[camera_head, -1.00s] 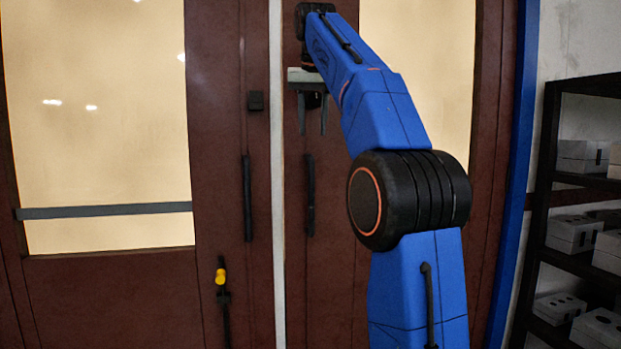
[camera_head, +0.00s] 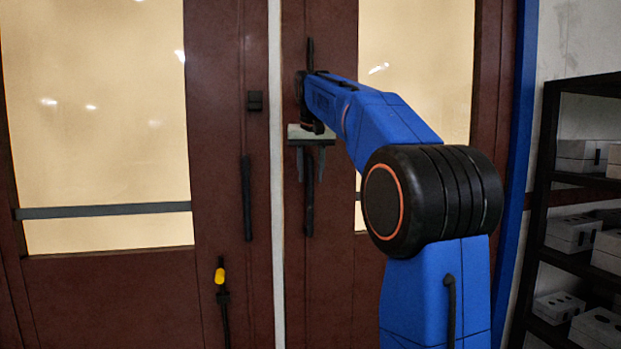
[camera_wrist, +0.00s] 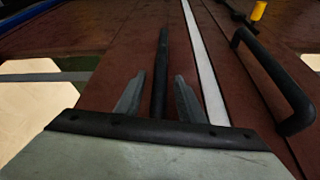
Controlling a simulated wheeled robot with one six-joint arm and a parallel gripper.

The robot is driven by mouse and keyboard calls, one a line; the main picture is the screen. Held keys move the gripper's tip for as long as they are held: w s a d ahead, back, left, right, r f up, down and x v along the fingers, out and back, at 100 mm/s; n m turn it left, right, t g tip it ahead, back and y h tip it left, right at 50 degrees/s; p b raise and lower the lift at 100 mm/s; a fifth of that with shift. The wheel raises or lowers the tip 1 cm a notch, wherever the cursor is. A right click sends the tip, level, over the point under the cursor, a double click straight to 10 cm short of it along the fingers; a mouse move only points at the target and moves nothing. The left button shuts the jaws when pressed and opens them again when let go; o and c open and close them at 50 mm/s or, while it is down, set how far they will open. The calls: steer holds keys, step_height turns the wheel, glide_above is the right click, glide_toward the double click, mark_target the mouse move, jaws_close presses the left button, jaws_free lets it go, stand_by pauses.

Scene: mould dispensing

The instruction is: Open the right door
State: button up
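The right door (camera_head: 335,270) is dark reddish-brown with a pale glass pane and is closed against the left door (camera_head: 245,290). Its long black upright handle (camera_head: 310,205) stands near the centre seam. My gripper (camera_head: 310,168) is at this handle, with its fingers pointing down along it. In the wrist view, my gripper (camera_wrist: 158,92) is open, with one grey finger on each side of the handle (camera_wrist: 162,60). Gaps show between the fingers and the handle. I cannot tell how deep the handle sits between them.
The left door's black handle (camera_head: 247,198) is close to the left, across a pale seam strip (camera_head: 277,200). A yellow-topped latch (camera_head: 220,277) is low on the left door. A black shelf (camera_head: 545,190) with several grey boxes stands at the right.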

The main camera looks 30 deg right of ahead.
steer(key=shift+x, duration=0.8)
steer(key=shift+c, duration=0.4)
jaws_close()
steer(key=shift+s, duration=0.1)
